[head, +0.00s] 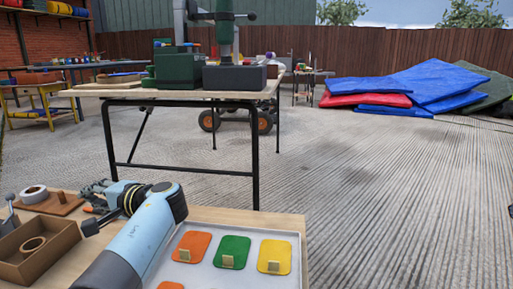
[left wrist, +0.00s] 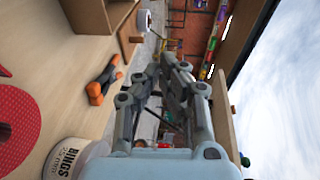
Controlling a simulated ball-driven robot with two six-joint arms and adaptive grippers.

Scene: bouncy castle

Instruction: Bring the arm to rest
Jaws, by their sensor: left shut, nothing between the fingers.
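My left arm (head: 137,235), light blue, reaches over the near wooden table in the head view. My left gripper (head: 93,189) is beyond the arm's wrist, pointing left over the table, partly hidden behind the arm. In the left wrist view the left gripper (left wrist: 168,72) fills the middle; its grey fingers are shut and hold nothing. My right gripper does not show in either view.
On the near table are a grey tray (head: 219,218) with orange, green and yellow patches, a brown box (head: 38,250) and a white roll (head: 34,193). The left wrist view shows a white tub (left wrist: 75,160) and an orange-handled tool (left wrist: 101,82). Concrete floor lies clear at right.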

